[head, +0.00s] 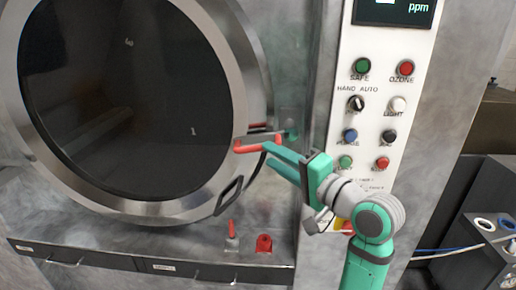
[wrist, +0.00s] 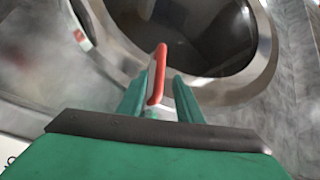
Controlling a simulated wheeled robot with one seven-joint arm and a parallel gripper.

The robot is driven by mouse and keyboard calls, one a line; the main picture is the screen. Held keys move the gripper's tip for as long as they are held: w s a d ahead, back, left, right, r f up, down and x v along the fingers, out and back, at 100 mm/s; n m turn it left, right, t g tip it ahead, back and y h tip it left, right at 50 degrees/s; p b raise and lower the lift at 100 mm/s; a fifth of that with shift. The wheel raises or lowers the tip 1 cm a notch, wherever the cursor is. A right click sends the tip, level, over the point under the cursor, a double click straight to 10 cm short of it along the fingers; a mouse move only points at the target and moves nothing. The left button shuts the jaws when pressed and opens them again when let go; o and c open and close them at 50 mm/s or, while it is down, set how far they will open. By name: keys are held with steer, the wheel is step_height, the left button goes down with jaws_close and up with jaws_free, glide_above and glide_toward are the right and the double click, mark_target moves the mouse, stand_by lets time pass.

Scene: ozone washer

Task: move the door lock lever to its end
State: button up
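The door lock lever appears to be the red bent bar (head: 258,145) at the lower right rim of the round door (head: 130,95). In the wrist view the red lever (wrist: 158,72) stands upright, its lower part between my fingers and nearer the left one. My gripper (head: 270,154) reaches it from the right. In the wrist view my gripper (wrist: 163,80) has its two green fingers apart, with a gap to the right of the lever. I cannot tell whether the left finger touches it. The lever's base is partly hidden in the head view.
A black loop handle (head: 228,197) hangs at the door's lower right. A small red-topped valve (head: 231,230) and a red fitting (head: 264,243) sit below. The button panel (head: 380,100) stands close behind my wrist. A dark cabinet (head: 485,235) is at right.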

mark_target(261, 150)
steer(key=x, duration=0.6)
steer(key=shift+w+a+f, duration=0.1)
steer(key=shift+w+a, duration=0.05)
steer(key=shift+w, duration=0.1)
steer(key=shift+a, duration=0.1)
jaws_close()
